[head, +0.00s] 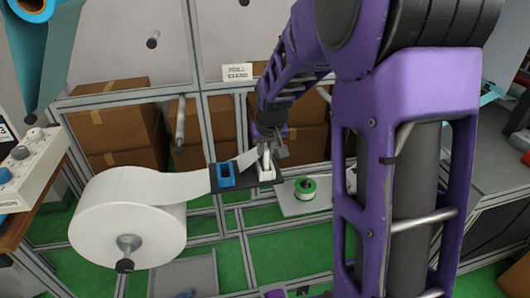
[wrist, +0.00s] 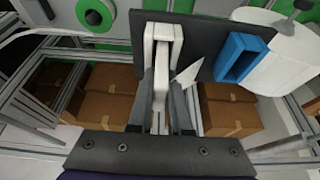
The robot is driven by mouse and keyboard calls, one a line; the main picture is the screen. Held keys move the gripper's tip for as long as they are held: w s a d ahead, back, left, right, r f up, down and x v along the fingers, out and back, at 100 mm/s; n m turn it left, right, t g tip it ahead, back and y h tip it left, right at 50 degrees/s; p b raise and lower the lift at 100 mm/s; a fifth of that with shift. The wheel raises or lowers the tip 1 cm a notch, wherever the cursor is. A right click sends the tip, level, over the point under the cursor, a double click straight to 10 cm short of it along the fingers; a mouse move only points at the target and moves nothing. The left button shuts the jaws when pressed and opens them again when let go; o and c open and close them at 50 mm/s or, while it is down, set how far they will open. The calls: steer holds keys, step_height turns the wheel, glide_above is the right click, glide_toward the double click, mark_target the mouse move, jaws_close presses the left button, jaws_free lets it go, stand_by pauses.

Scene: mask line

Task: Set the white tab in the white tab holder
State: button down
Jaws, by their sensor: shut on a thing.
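My gripper (wrist: 161,108) is shut on the white tab (wrist: 160,84), a narrow upright piece between the two grey fingers. The white tab holder (wrist: 177,42) is a white slotted block on a dark plate (wrist: 212,36). The tab's far end is at the holder's opening and overlaps it in the wrist view; I cannot tell how deep it sits. In the head view my gripper (head: 268,141) is right at the white holder (head: 266,170), and the tab is mostly hidden by the fingers.
A blue holder (head: 226,175) stands on the same plate, left of the white one. A white strip runs to it from a large roll (head: 128,215). A green-and-white spool (head: 305,187) sits on a light shelf to the right. Brown boxes (head: 120,130) stand behind the metal frame.

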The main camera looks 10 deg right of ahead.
steer(key=shift+f, duration=0.3)
steer(key=c, duration=0.8)
jaws_free()
steer(key=shift+o, duration=0.2)
steer(key=shift+r, duration=0.15)
